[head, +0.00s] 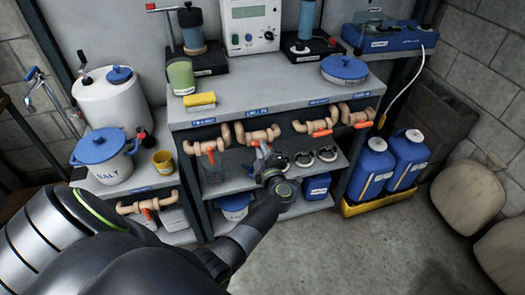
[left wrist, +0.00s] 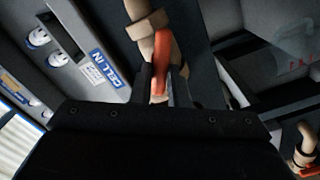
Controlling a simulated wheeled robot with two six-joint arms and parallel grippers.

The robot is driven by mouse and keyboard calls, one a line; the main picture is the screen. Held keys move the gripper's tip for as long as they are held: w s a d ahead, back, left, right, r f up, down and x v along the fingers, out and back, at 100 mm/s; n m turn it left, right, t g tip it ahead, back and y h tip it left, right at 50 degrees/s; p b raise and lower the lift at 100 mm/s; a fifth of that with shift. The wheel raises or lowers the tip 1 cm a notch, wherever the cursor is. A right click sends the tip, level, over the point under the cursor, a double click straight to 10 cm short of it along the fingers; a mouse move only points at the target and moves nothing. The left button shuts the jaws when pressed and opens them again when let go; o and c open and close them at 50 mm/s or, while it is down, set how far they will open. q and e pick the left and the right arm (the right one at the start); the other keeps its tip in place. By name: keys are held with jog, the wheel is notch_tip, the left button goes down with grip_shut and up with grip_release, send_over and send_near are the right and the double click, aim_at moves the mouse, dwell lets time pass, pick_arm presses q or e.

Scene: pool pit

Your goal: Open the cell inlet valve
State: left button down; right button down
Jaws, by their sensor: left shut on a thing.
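The cell inlet valve (head: 262,135) is a tan pipe fitting under the bench's front edge, second from the left in the row. In the left wrist view a label (left wrist: 108,68) beside it reads "CELL IN". Its orange-red lever (left wrist: 162,52) lies between the fingers of my left gripper (left wrist: 163,88), which is shut on it. In the head view my left gripper (head: 264,152) reaches up to this valve from below and hides most of the lever. The tan pipe (left wrist: 147,22) shows just beyond the lever. My right gripper is not in view.
Other valves with orange levers sit at left (head: 207,142) and right (head: 317,126) along the bench edge. Blue jugs (head: 373,165) stand in a yellow tray (head: 362,207) at right. The floor (head: 350,255) in front is clear.

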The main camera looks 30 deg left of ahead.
pick_arm(q)
jog(key=n, duration=0.2)
jog(key=n+b, duration=0.1)
jog(key=n, duration=0.1)
jog(key=n+b, duration=0.1)
jog(key=shift+f+n, duration=0.25)
jog(key=shift+n, duration=0.15)
jog(key=shift+n, duration=0.3)
jog(key=c, duration=1.4)
grip_release()
